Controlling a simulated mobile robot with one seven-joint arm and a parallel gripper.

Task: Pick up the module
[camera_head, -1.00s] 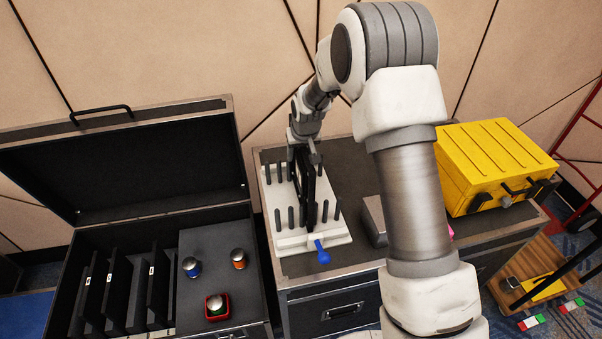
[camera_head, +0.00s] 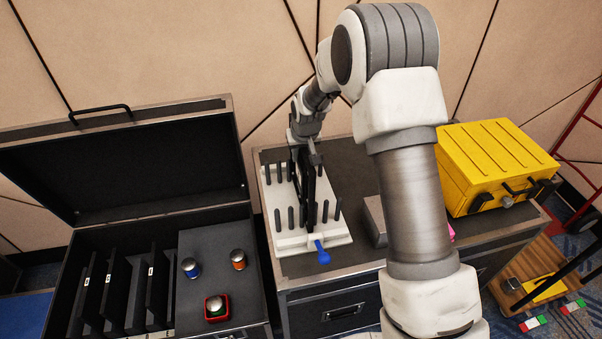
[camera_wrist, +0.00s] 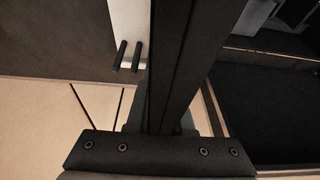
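The module, a thin black panel (camera_head: 309,190), stands upright in a white rack (camera_head: 335,232) with black pegs, on the dark-topped case in the head view. My gripper (camera_head: 304,148) is at the panel's upper edge, pointing down. In the wrist view the dark panel (camera_wrist: 180,60) runs out from the middle of my gripper (camera_wrist: 165,122). Grey finger parts lie close against both of its sides, so the gripper appears shut on it. The fingertips themselves are hidden. The panel's lower edge is still down among the pegs.
An open black case (camera_head: 225,293) at left holds several upright dark panels, with blue, orange and red-based knobs beside them. A blue handle (camera_head: 322,254) sticks out of the rack's front. A yellow box (camera_head: 495,160) and a grey block (camera_head: 375,220) stand to the right.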

